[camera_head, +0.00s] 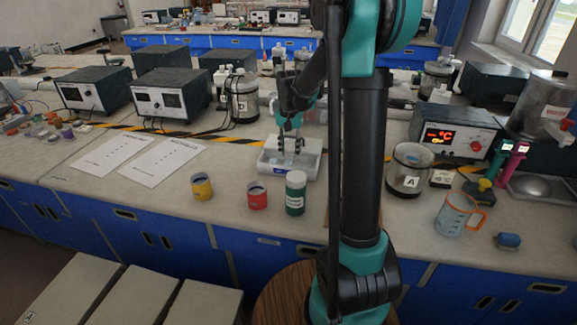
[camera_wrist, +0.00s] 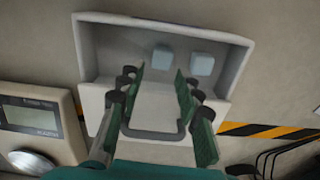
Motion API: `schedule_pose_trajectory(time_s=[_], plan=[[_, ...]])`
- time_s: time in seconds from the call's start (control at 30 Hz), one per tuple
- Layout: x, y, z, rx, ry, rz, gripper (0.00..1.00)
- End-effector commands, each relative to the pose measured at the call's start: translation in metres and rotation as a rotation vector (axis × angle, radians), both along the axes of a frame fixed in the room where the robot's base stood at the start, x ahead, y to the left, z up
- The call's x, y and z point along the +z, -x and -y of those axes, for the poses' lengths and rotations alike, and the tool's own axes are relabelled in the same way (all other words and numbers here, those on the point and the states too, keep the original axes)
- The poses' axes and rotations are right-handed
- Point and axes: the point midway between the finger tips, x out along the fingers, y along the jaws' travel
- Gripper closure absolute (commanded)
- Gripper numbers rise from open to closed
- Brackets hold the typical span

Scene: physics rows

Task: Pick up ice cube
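Two pale blue ice cubes lie in a white tray (camera_wrist: 88,50) in the wrist view. The left ice cube (camera_wrist: 162,57) is roughly ahead of the gap between my fingers, and the right ice cube (camera_wrist: 202,64) lies just beyond the right finger. My gripper (camera_wrist: 160,80) is open, with its fingers apart and nothing between them. In the head view my gripper (camera_head: 290,145) points down over the tray (camera_head: 311,166). The cubes are too small there to tell apart clearly.
A glass vessel marked A (camera_head: 408,170) stands to the right. A scale (camera_wrist: 40,118) sits left of the tray. Paper sheets (camera_head: 160,160) lie at left.

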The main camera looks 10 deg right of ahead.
Motion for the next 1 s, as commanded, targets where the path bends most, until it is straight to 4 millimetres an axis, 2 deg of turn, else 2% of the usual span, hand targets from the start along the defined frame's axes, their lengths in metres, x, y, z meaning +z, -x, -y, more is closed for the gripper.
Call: schedule_pose_trajectory(time_s=[0.1,0.23,0.53,0.57,0.77,1.0], plan=[[-0.018,0.002,-0.003,0.001,0.000,0.000,0.66],[-0.034,0.002,-0.003,0.000,0.000,0.000,0.66],[-0.040,0.002,-0.002,0.000,0.000,0.000,0.66],[-0.040,0.002,-0.002,0.000,0.000,0.000,0.67],[-0.039,0.002,-0.002,0.000,0.000,0.000,0.92],[-0.039,0.002,-0.002,0.000,0.000,0.000,0.92]])
